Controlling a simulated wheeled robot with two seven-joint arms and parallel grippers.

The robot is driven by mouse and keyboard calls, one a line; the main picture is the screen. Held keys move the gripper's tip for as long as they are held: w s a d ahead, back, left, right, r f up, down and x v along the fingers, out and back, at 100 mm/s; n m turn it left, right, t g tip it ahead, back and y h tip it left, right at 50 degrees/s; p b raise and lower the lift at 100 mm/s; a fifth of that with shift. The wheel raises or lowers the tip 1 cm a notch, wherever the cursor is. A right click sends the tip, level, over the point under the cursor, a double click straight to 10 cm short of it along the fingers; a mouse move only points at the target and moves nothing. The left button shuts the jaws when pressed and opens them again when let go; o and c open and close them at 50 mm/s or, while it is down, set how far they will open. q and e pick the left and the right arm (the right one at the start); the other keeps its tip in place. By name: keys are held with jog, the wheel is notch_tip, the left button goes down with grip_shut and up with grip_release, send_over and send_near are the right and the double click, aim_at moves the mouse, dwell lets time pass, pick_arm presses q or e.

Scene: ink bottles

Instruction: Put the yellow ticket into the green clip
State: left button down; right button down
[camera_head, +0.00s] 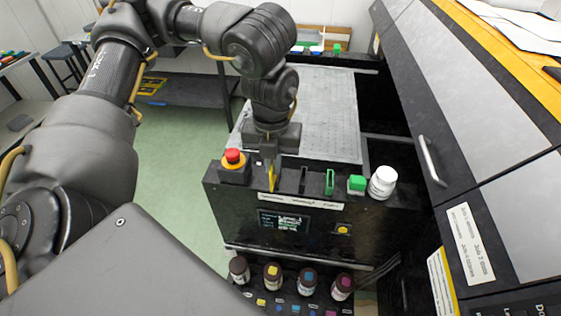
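The yellow ticket (272,178) stands upright, edge-on, at the top of the black machine, right of the red button. My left gripper (268,157) points down from above, with its fingertips at the ticket's upper end. The fingers are small and partly overlap the ticket, so I cannot tell whether they are shut on it. The green clip (330,181) stands upright on the same top edge, further right, apart from the ticket. A dark upright holder (304,180) is between them. My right gripper is not in view.
The red button (233,157) is just left of the ticket. A green block (356,184) and a white bottle (383,182) stand right of the clip. Several ink bottles (273,274) line a lower shelf. A cabinet with a handle (430,160) bounds the right side.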

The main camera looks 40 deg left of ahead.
pick_arm(q)
jog(key=w+d+r+n, duration=0.2)
jog(key=w+n, duration=0.1)
jog(key=n, duration=1)
jog(key=w+d+r+n, duration=0.2)
jog(key=w+r+n, duration=0.1)
jog(key=n, duration=1.1)
jog(key=shift+w+d+r, duration=0.2)
jog(key=shift+w+d, duration=0.15)
jog(key=shift+w, duration=0.15)
